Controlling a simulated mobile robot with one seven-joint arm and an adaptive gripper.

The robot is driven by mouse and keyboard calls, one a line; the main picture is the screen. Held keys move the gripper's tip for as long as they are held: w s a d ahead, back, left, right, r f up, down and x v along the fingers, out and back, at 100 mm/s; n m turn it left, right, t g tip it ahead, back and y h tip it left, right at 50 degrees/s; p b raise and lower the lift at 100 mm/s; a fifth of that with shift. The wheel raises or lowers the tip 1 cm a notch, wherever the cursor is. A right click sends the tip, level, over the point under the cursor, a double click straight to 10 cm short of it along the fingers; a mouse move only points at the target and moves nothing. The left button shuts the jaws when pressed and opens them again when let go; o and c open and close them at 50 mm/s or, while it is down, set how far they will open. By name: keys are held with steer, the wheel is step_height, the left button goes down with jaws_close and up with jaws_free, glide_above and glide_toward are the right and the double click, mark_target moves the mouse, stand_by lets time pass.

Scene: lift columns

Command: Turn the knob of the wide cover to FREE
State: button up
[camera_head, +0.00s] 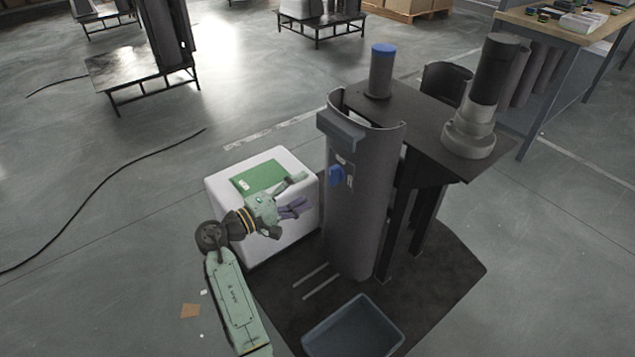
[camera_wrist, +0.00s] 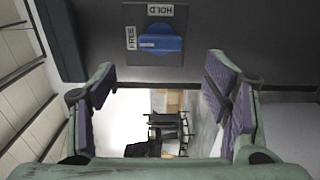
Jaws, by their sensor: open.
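The wide cover (camera_head: 362,215) is a tall dark grey curved shell standing upright on the dark floor plate. Its blue knob (camera_head: 336,176) is on the front, with small white labels above and to the right. In the wrist view the knob (camera_wrist: 160,43) lies beyond the fingertips, near the top. The FREE label (camera_wrist: 131,38) is at its left and the HOLD label (camera_wrist: 160,10) is above it. The knob's long side runs toward FREE; I cannot tell its pointing end. My gripper (camera_head: 304,206) is open and empty, left of the cover and apart from the knob.
A white box (camera_head: 225,190) with a green panel stands beneath my gripper. A grey bin (camera_head: 354,330) sits in front of the cover. A dark table (camera_head: 425,125) behind it carries a blue-topped cylinder (camera_head: 381,72) and a flanged column (camera_head: 480,105). The floor at left is mostly free.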

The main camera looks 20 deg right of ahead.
steer(key=shift+v, duration=1.65)
